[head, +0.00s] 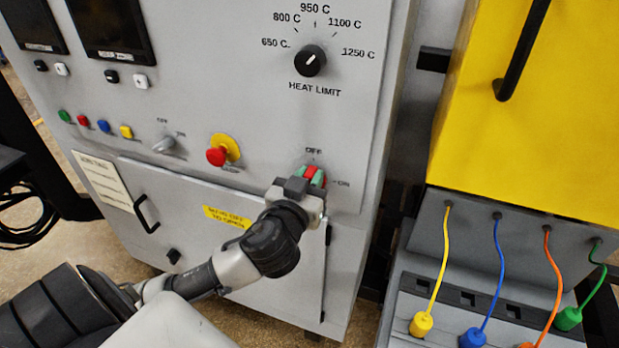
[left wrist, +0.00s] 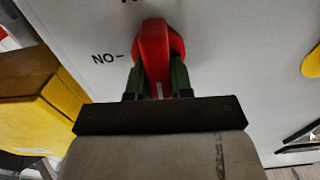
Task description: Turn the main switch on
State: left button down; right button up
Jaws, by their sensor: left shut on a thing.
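The main switch is a red knob (head: 310,171) low on the grey furnace panel, with OFF printed above it and ON to its right. My left gripper (head: 311,178) reaches up to it from below, its green fingers on both sides of the red grip. In the left wrist view the panel appears upside down. There the red knob (left wrist: 157,45) sits between the two fingers (left wrist: 157,80), and its white mark points down, not at the ON label on the left. The gripper body hides the panel below. My right gripper is not in view.
A red emergency button on a yellow base (head: 217,156) is left of the switch. The heat limit dial (head: 310,60) is above. A cabinet door with a handle (head: 146,213) is below. A yellow cabinet (head: 540,120) with coloured cables stands at right.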

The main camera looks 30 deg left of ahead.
pick_arm(q)
jog(key=m, duration=0.2)
jog(key=m+p, duration=0.1)
jog(key=shift+d+m, duration=0.3)
jog(key=shift+m, duration=0.1)
jog(key=shift+w+d+f+m+p, duration=0.25)
jog(key=shift+m+p, duration=0.65)
jog(key=shift+m, duration=1.4)
jog(key=shift+s+d+f+m+p, duration=0.25)
jog(key=shift+m+p, duration=0.6)
jog(key=shift+m, duration=1.45)
jog(key=shift+w+f+m+p, duration=0.25)
jog(key=shift+m+p, duration=0.65)
jog(key=shift+m, duration=1.4)
jog(key=shift+s+f, duration=0.1)
jog(key=shift+f, duration=0.05)
jog(key=c, duration=1)
grip_release()
